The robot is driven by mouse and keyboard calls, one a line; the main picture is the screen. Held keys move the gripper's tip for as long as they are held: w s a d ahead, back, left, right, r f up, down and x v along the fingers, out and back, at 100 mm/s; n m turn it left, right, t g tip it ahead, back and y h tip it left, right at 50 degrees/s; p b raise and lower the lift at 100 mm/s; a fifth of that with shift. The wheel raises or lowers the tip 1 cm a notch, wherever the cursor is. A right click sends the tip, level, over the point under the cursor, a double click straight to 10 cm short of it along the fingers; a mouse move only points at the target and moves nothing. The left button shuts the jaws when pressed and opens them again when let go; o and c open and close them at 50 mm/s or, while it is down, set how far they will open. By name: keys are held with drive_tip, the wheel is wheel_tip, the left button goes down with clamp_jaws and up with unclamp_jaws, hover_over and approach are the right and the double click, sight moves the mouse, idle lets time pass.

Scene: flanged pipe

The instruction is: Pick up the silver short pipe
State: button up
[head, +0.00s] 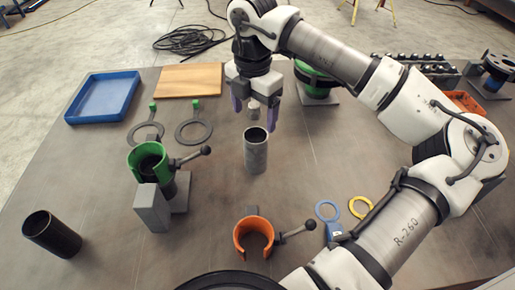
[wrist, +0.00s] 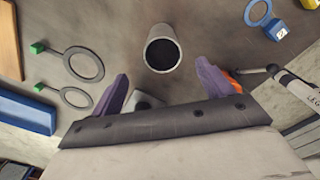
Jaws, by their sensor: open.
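The silver short pipe (head: 256,155) stands upright on the grey table near the middle in the head view. Its open top shows in the wrist view (wrist: 162,52), a little beyond the fingertips. My gripper (head: 255,112) is open and empty, above and slightly behind the pipe. Its two purple fingers show in the wrist view (wrist: 163,83), apart, one to each side of the pipe's line. A small grey piece (head: 253,110) shows between the fingers, partly hidden by them; I cannot tell what it is.
A green clamp (head: 148,160) with a handle stands left, and an orange clamp (head: 252,238) in front. A black pipe (head: 52,235) stands at the front left. A blue tray (head: 80,118) and wooden board (head: 190,80) lie behind. Table around the silver pipe is clear.

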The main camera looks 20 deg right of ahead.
sight(254, 134)
wheel_tip(254, 134, down, 5)
drive_tip(key=shift+r+p, duration=0.1)
drive_tip(key=shift+p, duration=0.3)
drive_tip(key=shift+s+d+f+p, duration=0.1)
drive_tip(key=shift+f+p, duration=0.5)
drive_tip(key=shift+f, duration=0.8)
drive_tip(key=shift+s+d+f+p, duration=0.1)
drive_tip(key=shift+f+p, duration=0.5)
drive_tip(key=shift+f, duration=0.8)
drive_tip(key=c, duration=1.3)
drive_tip(key=shift+r, duration=0.15)
